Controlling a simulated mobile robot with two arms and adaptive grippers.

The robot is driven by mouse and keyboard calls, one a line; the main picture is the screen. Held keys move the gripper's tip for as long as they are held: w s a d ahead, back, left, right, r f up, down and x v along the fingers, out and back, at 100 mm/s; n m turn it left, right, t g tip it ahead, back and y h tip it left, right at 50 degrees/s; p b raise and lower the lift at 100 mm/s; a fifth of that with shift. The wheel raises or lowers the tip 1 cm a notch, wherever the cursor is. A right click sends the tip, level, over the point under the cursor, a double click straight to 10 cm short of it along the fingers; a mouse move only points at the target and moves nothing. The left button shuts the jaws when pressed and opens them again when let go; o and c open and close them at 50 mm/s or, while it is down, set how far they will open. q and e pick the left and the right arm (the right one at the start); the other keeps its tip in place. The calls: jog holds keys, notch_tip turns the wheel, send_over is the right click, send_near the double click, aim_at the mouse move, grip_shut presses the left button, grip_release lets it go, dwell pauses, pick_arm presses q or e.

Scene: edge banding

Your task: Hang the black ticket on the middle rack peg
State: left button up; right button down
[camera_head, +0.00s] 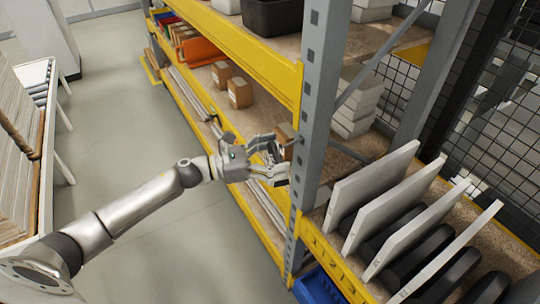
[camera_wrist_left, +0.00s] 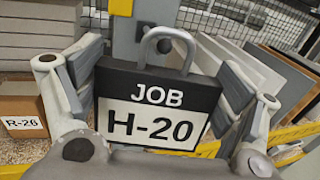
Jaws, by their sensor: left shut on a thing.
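My left gripper (camera_head: 276,160) reaches in from the left beside the grey rack upright (camera_head: 318,110). In the left wrist view it is shut on the black ticket (camera_wrist_left: 158,83), with one finger on each side. In the head view the ticket is mostly hidden by the fingers and cannot be made out clearly. The upright stands behind the loop in the left wrist view. My right gripper is not in view.
Yellow-edged shelves (camera_head: 255,58) run beyond the upright, holding small cardboard boxes (camera_head: 239,92) and an orange bin (camera_head: 199,50). White panels (camera_head: 370,185) stand in dark slots at the right. A blue bin (camera_head: 318,287) is low beside the upright. The floor (camera_head: 150,130) at left is clear.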

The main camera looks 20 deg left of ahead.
pick_arm(q)
jog(key=shift+w+d+f+b, duration=0.3)
jog(key=shift+w+d+b, duration=0.1)
jog(key=shift+w+d, duration=0.35)
jog(key=shift+w+d+f+b, duration=0.25)
jog(key=shift+w+d+b, duration=0.2)
jog(key=shift+w, duration=0.45)
jog(key=o, duration=0.6)
